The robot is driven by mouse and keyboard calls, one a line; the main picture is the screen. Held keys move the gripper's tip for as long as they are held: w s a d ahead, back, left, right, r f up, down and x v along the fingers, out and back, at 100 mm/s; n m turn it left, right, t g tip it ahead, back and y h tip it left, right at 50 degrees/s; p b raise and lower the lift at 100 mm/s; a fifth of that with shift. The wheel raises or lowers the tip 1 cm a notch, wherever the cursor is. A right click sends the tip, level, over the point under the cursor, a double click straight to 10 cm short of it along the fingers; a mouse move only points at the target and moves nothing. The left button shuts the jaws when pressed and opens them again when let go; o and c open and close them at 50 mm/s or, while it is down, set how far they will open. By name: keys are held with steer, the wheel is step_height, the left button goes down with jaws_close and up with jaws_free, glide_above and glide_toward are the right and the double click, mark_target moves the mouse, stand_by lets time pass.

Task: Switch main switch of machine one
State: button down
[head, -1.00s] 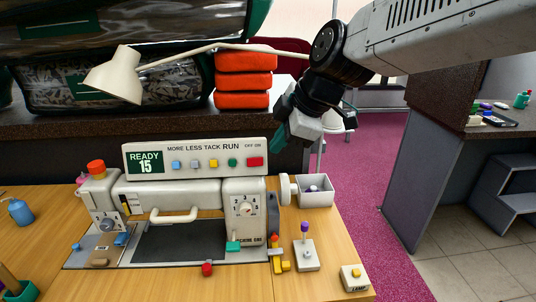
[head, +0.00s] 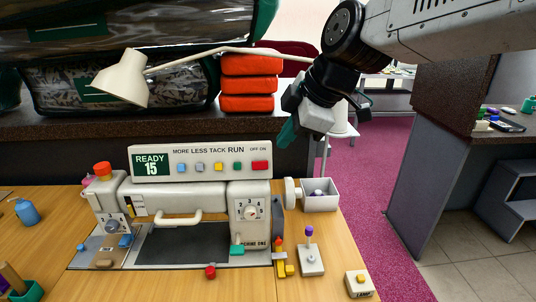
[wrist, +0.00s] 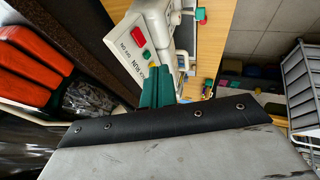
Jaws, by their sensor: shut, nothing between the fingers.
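Machine one (head: 180,198) is a cream sewing machine on a wooden table, with "MACHINE ONE" lettered low on its right column. Its top panel (head: 200,150) reads "READY 15" and "MORE LESS TACK RUN", with "OFF ON" above a red switch (head: 261,166) at the right end. In the wrist view a red switch (wrist: 137,37) and a green button (wrist: 148,55) show on the panel, just beyond the fingers. My gripper (head: 287,133) has teal fingers, shut and empty, pointing down-left. It is above and right of the panel in the head view. The fingers also show in the wrist view (wrist: 157,88).
A cream lamp (head: 122,78) reaches over the machine's back left. Red folded stacks (head: 253,84) and bagged comforters stand on the shelf behind. A small bin (head: 320,198), a purple-topped lever (head: 310,255) and a LAMP button box (head: 359,284) are at right.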

glide_toward(254, 170)
step_height(254, 170, down, 3)
steer(key=s+a, duration=0.1)
steer(key=s, duration=0.1)
steer(key=w, duration=0.1)
steer(key=w+a+f, duration=0.1)
steer(key=w, duration=0.1)
steer(key=shift+f, duration=0.2)
steer(key=shift+w+f, duration=0.1)
steer(key=shift+w, duration=0.35)
